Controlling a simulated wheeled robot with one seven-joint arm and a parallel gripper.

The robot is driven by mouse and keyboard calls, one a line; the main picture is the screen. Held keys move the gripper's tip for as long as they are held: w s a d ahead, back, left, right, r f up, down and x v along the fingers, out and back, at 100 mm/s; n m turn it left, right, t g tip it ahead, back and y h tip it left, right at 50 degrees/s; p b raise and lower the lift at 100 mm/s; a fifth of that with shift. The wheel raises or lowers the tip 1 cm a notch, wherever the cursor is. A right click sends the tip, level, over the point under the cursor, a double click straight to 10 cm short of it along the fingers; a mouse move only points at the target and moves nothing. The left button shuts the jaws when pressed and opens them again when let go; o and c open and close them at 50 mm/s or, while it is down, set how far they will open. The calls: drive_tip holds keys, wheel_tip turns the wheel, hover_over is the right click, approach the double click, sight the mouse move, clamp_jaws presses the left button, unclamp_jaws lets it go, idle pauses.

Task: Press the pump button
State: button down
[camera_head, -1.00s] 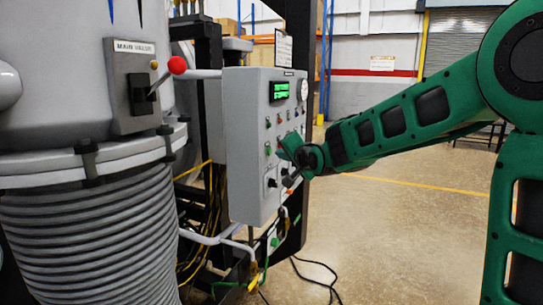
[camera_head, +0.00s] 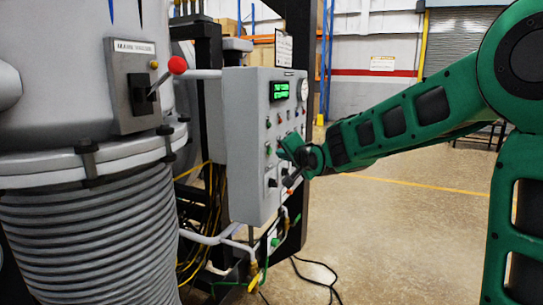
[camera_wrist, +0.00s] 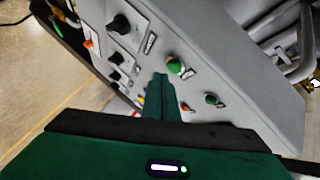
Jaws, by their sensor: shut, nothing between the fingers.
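The grey control panel box (camera_head: 246,150) stands in the middle of the head view, with a green-lit display (camera_head: 280,91) near its top. My gripper (camera_head: 281,148) is at the panel's front face, its shut fingertips close to the buttons; contact cannot be told. In the wrist view the shut fingers (camera_wrist: 160,80) point at the panel (camera_wrist: 215,60). A green button (camera_wrist: 175,67) lies just right of the fingertips, and another green button (camera_wrist: 211,99) is farther right. Labels beside the buttons are too small to read, so I cannot tell which is the pump button.
Black knobs (camera_wrist: 120,25) and an orange button (camera_wrist: 89,44) are on the panel left of the fingers. A large grey furnace vessel (camera_head: 90,220) with a red-knobbed lever (camera_head: 177,65) stands at left. Cables (camera_head: 320,268) lie on the floor. The floor at right is open.

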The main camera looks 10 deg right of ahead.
drive_tip(key=shift+a, duration=0.1)
drive_tip(key=shift+w+a+r, duration=0.1)
drive_tip(key=shift+w+a, duration=0.15)
drive_tip(key=shift+w+a, duration=0.2)
drive_tip(key=shift+a, duration=0.1)
idle(1.1)
drive_tip(key=shift+s+d, duration=0.45)
drive_tip(key=shift+d, duration=0.2)
drive_tip(key=s+d, duration=0.1)
drive_tip(key=d, duration=0.1)
drive_tip(key=s+d, duration=0.2)
idle(0.6)
idle(0.4)
